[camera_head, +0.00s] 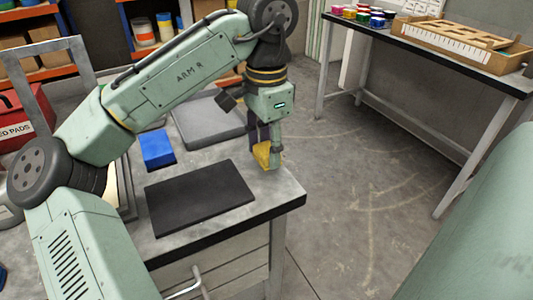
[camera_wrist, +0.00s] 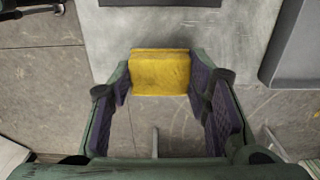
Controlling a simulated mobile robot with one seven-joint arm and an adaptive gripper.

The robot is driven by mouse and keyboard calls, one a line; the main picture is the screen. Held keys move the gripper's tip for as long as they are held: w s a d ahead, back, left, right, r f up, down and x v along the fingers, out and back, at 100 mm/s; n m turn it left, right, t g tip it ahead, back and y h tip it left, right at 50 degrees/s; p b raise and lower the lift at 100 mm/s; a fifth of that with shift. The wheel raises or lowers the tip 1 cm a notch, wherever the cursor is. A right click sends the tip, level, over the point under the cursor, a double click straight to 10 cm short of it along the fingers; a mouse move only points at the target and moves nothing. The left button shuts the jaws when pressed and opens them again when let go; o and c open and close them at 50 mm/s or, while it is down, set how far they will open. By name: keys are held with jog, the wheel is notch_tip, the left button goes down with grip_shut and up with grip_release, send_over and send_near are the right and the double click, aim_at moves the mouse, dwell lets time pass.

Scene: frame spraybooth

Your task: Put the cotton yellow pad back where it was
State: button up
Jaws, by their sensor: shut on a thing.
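The yellow pad (camera_head: 262,157) is a small block held at the tips of my gripper (camera_head: 268,152), by the right edge of the grey worktable (camera_head: 285,192). In the wrist view the yellow pad (camera_wrist: 160,73) sits between the two fingertips of my gripper (camera_wrist: 160,80), which are shut on its left and right sides. The pad overlaps the table edge there, with floor showing below it. I cannot tell whether the pad touches the table.
A blue block (camera_head: 158,148), a flat black mat (camera_head: 198,196) and a grey tray (camera_head: 208,122) lie on the worktable. A red box (camera_head: 38,112) lettered "ED PADS" is at left. Another table (camera_head: 425,55) with paint pots stands at right, across open floor.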

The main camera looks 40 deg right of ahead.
aim_at(267, 149)
jog(key=shift+f, duration=1.3)
jog(key=shift+f, duration=0.15)
jog(key=o, duration=1)
notch_tip(267, 149, up, 12)
jog(key=shift+r+p, duration=0.2)
jog(key=shift+p, duration=0.15)
